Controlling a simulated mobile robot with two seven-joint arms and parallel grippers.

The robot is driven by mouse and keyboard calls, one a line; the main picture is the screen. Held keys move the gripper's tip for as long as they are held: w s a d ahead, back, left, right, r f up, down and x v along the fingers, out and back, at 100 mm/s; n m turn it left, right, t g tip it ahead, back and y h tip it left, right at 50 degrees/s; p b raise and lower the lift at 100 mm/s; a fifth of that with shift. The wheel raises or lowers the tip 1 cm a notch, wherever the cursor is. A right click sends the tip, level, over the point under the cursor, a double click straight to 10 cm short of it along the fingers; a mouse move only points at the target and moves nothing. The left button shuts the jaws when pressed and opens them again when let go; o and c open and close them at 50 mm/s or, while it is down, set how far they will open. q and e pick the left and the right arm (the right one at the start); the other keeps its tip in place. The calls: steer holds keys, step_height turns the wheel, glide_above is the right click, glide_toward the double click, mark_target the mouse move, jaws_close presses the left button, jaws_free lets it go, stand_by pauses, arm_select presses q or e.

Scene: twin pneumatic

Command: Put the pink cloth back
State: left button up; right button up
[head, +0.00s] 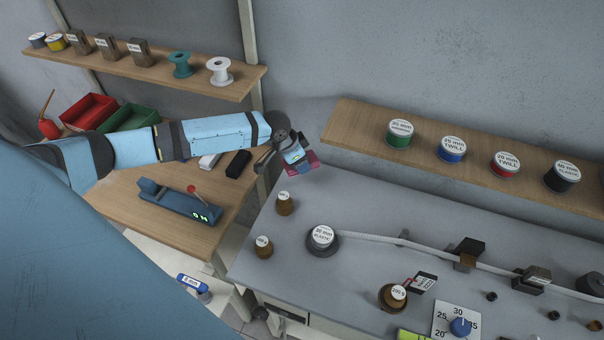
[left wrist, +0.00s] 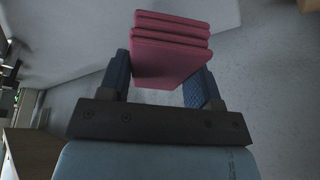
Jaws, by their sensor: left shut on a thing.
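The pink cloth (left wrist: 170,50) is a folded stack of several layers, held between the two fingers of my left gripper (left wrist: 165,85) in the left wrist view. In the head view the cloth (head: 303,169) shows as a small pink patch at the tip of my left gripper (head: 297,160), at the far left corner of the grey bench. I cannot tell whether the cloth touches the bench top. My right gripper is in neither view.
The grey bench (head: 380,210) carries small brown jars (head: 284,204), a tape reel (head: 322,238) and a tape line. A wooden shelf (head: 355,125) with labelled tins is behind it. A wooden table (head: 165,235) with red (head: 88,112) and green bins is at left.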

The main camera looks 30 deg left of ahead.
mark_target(304, 181)
arm_select(q)
step_height(304, 181, down, 3)
steer(key=shift+f, duration=0.2)
step_height(304, 181, down, 3)
steer(key=shift+d+f+p, duration=0.1)
steer(key=shift+f+p, duration=0.1)
steer(key=shift+p, duration=0.35)
steer(key=shift+f, duration=0.3)
steer(key=o, duration=0.8)
